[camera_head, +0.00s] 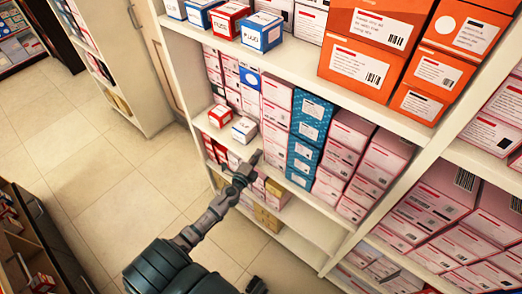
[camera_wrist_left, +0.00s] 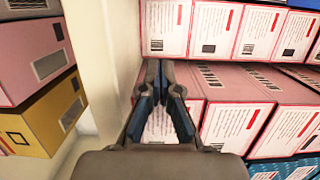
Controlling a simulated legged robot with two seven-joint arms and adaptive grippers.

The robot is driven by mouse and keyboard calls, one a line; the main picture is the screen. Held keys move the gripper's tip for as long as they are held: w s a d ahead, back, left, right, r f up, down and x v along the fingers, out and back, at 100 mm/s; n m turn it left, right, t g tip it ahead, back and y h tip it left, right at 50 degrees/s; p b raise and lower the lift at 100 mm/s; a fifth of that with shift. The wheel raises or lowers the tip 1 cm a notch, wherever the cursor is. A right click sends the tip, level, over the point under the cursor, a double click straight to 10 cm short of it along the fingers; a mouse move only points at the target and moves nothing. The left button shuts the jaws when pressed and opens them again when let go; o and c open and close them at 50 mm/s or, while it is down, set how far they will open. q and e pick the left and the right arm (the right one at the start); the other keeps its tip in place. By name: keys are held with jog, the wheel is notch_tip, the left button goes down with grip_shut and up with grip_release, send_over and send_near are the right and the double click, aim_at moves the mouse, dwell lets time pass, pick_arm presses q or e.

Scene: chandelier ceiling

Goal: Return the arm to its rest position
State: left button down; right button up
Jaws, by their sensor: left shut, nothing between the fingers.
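My left gripper (camera_head: 254,160) is at the front of the shelf unit in the head view, with its arm reaching up from the bottom. It is shut and empty. In the left wrist view the gripper (camera_wrist_left: 160,68) has its fingertips together, close in front of pink and white boxes (camera_wrist_left: 235,85). I cannot tell whether it touches them. A small dark part at the bottom edge of the head view may be my right gripper, but its fingers cannot be made out.
The shelf unit holds blue boxes (camera_head: 306,135), large orange boxes (camera_head: 370,42) and small red and white boxes (camera_head: 220,115). A shelf upright (camera_wrist_left: 100,60) stands just left of the gripper in the left wrist view. Tiled floor (camera_head: 95,150) is open at left, beside a dark cabinet (camera_head: 40,235).

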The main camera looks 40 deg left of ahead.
pick_arm(q)
jog(key=s+a+f, duration=0.1)
jog(key=s+a, duration=0.2)
jog(key=s, duration=0.3)
pick_arm(e)
jog(key=a+r, duration=0.2)
jog(key=a, duration=0.2)
pick_arm(q)
jog(key=s+d+f+n+g+y, duration=0.15)
jog(key=s+f+n+g, duration=0.35)
jog(key=f, duration=0.7)
jog(key=s+d+f+n+g, duration=0.2)
jog(key=s+f+n+g, duration=0.25)
jog(key=s+f, duration=0.55)
jog(key=s+d+f+n+g+h, duration=0.3)
jog(key=s+d+f+n+g, duration=0.2)
jog(key=s+d+f, duration=0.9)
jog(key=shift+s+d+f+g+h+p, duration=0.2)
jog(key=shift+s+d+g+h+p, duration=0.25)
jog(key=shift+s+g, duration=0.45)
pick_arm(e)
jog(key=shift+s+d+f, duration=0.3)
jog(key=shift+d+f, duration=0.35)
jog(key=shift+f, duration=0.15)
jog(key=shift+s+d+f, duration=0.25)
jog(key=shift+d+f, duration=0.35)
jog(key=shift+f, duration=0.15)
